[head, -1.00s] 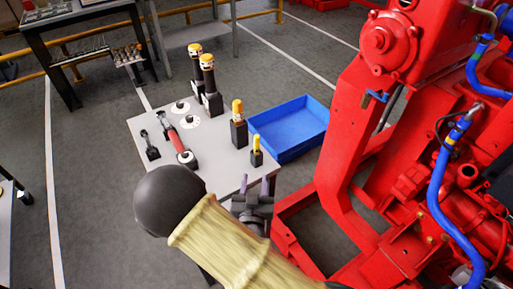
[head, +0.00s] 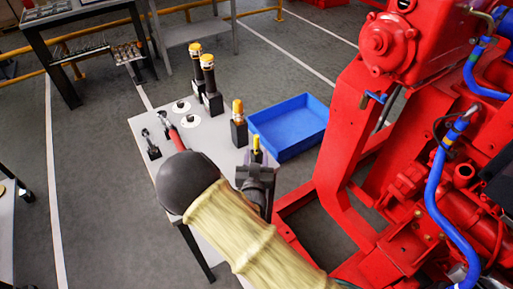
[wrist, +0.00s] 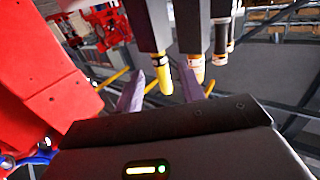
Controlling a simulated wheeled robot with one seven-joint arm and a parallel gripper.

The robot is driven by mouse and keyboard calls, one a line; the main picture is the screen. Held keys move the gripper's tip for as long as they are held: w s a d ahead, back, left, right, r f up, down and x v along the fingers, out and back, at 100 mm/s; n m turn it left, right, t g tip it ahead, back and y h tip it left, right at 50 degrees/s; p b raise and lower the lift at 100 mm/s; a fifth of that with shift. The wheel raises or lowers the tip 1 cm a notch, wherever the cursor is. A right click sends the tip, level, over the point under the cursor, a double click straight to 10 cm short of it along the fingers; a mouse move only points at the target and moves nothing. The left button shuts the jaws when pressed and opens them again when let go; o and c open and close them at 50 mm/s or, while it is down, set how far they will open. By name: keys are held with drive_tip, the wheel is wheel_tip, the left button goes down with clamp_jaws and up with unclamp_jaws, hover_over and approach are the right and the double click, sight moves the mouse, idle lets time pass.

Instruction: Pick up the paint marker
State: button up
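The paint marker, which I take to be the small yellow stick (head: 257,142), stands upright in a dark holder at the near right edge of the grey table (head: 222,137). My gripper (head: 256,163) is right in front of it in the head view, and hides the holder's lower part. In the wrist view the picture is turned over, and the yellow marker (wrist: 164,78) hangs between the two purple fingers of my gripper (wrist: 160,88). The fingers are apart, with a gap visible on each side. I cannot tell how deep the marker sits between them.
A larger orange-topped item (head: 238,113) stands in a holder just behind. Two yellow-capped dark items (head: 208,72) stand farther back. A red-handled tool (head: 176,140) lies at left. A blue bin (head: 289,130) is right of the table, and the red pumpset (head: 350,150) fills the right.

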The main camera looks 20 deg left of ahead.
sight(256, 147)
drive_tip(key=x, duration=0.4)
drive_tip(key=shift+w+a+r+p, duration=0.15)
drive_tip(key=shift+w+r+p, duration=0.1)
drive_tip(key=shift+p, duration=0.1)
clamp_jaws()
